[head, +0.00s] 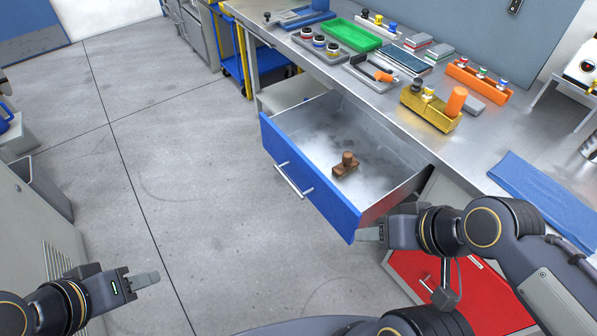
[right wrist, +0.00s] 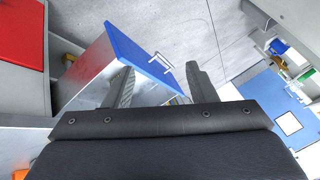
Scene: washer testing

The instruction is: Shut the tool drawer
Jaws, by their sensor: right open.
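The tool drawer (head: 300,180) is pulled out from under the steel workbench. Its blue front carries a silver handle (head: 293,180), which also shows in the right wrist view (right wrist: 161,60). A brown, stamp-like block (head: 346,165) sits inside it. My right gripper (head: 368,234) is at the right front corner of the drawer. In the right wrist view its two fingers (right wrist: 158,82) are apart, with the drawer front beyond and between them; I cannot tell whether they touch. My left gripper (head: 145,280) is low at the left, away from the drawer; its finger gap is not clear.
The workbench (head: 300,62) holds a green tray (head: 354,36), a yellow holder (head: 430,106), an orange rack (head: 478,80) and a blue mat (head: 545,190). A red drawer front (head: 450,290) lies below my right arm. The floor left of the drawer is clear.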

